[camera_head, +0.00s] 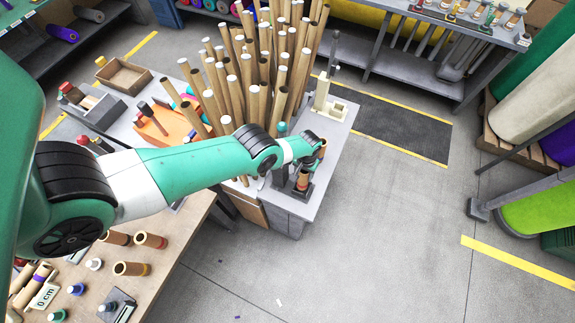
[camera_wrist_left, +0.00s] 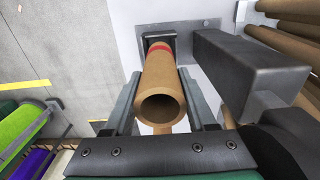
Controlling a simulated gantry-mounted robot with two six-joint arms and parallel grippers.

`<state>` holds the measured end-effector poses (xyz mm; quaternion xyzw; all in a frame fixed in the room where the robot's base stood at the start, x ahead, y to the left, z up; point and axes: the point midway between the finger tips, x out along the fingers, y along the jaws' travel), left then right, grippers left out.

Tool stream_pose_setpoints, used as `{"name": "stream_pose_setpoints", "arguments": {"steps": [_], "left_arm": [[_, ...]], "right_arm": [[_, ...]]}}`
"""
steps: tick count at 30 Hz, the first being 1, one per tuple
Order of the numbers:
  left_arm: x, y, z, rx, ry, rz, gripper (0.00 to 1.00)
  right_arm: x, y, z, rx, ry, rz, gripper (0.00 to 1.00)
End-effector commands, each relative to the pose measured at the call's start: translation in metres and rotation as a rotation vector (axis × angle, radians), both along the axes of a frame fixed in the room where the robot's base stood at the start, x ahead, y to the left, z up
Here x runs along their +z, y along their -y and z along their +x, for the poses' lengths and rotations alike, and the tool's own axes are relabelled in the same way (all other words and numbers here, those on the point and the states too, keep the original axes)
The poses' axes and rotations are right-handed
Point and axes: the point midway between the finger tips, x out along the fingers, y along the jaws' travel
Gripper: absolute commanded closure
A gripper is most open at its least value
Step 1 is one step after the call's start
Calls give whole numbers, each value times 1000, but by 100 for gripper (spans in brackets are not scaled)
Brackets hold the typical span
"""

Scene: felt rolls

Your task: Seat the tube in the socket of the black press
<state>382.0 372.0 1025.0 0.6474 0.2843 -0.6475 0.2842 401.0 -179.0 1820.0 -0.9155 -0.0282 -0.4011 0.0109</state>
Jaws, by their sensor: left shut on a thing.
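My left gripper (camera_head: 306,160) is over the front right corner of the grey-white bench. It is shut on a brown cardboard tube (camera_head: 303,181), which is partly hidden by the gripper in the head view. In the left wrist view the tube (camera_wrist_left: 162,88) lies between the two fingers, its open end towards the camera and a red band near its far end. The black press (camera_head: 302,194) is under the tube; its dark base (camera_wrist_left: 152,36) and a thick dark block (camera_wrist_left: 250,75) show in the wrist view. The tube's far end meets the base; I cannot tell how deep it sits.
Many tall cardboard tubes (camera_head: 253,103) stand close behind the arm. A cream fixture (camera_head: 328,104) is at the bench's back right. A wooden table (camera_head: 170,268) with short tubes is at lower left. The floor (camera_head: 400,230) to the right is clear.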

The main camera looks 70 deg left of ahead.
Motion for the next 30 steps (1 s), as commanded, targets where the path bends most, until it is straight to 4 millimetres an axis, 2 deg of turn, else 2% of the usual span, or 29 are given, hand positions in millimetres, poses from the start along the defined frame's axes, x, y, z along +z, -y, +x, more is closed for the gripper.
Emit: {"name": "stream_pose_setpoints", "arguments": {"steps": [30], "left_arm": [[-7,0,0,0,0,0,100]], "right_arm": [[-7,0,0,0,0,0,50]]}}
